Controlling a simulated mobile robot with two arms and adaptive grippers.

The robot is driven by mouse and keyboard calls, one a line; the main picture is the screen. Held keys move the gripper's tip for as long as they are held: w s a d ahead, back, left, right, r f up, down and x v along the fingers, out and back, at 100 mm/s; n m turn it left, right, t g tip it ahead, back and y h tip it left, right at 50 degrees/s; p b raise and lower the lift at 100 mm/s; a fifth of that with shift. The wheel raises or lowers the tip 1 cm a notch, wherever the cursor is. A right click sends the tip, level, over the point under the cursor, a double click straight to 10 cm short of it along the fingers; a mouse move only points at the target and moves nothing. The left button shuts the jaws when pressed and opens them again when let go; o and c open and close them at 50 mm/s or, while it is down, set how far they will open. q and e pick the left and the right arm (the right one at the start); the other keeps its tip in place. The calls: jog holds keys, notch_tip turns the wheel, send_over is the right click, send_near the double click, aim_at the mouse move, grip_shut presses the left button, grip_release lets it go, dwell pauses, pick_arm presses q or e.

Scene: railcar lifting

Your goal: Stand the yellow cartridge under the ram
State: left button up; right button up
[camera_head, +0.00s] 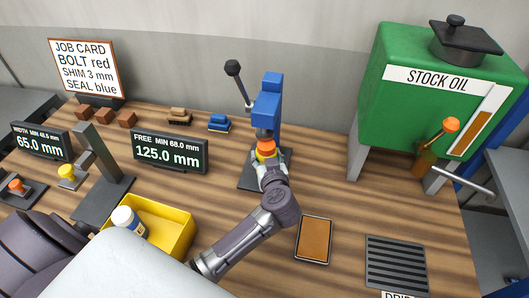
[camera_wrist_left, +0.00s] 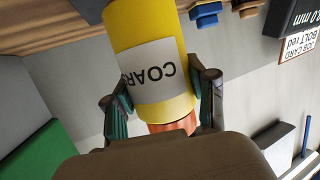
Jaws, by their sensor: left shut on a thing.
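The blue press (camera_head: 268,98) stands at the back middle of the bench, with its grey ram (camera_head: 264,134) pointing down over a dark base plate (camera_head: 248,182). My left gripper (camera_head: 268,160) is at the press, just below the ram, shut on the yellow cartridge (camera_head: 266,153). Only the cartridge's orange top and a little yellow show there. In the left wrist view, the cartridge (camera_wrist_left: 150,35) lies between both fingers, its label reading "COAR" upside down and its orange end (camera_wrist_left: 176,125) near my palm. I cannot tell whether its base touches the plate. My right gripper is not in view.
The press lever (camera_head: 236,78) rises to the left. A yellow bin (camera_head: 180,226) holding a white bottle (camera_head: 128,220) is at front left. Gauge displays (camera_head: 170,153) stand behind it. A framed brown pad (camera_head: 314,240), a drain grate (camera_head: 396,264) and the green oil tank (camera_head: 400,105) are to the right.

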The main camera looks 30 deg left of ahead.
pick_arm(q)
jog(key=shift+w+a+f, duration=0.5)
jog(key=shift+w+f, duration=0.2)
jog(key=shift+f, duration=0.2)
jog(key=shift+w+a+f, duration=0.5)
jog(key=shift+w+f, duration=0.2)
jog(key=shift+f, duration=0.15)
jog(key=shift+f+p, duration=0.1)
jog(key=shift+p, duration=0.2)
jog(key=o, duration=1.5)
jog(key=shift+c, duration=0.2)
jog(key=b+v, duration=0.1)
jog(key=v, duration=1.1)
jog(key=shift+s, duration=0.1)
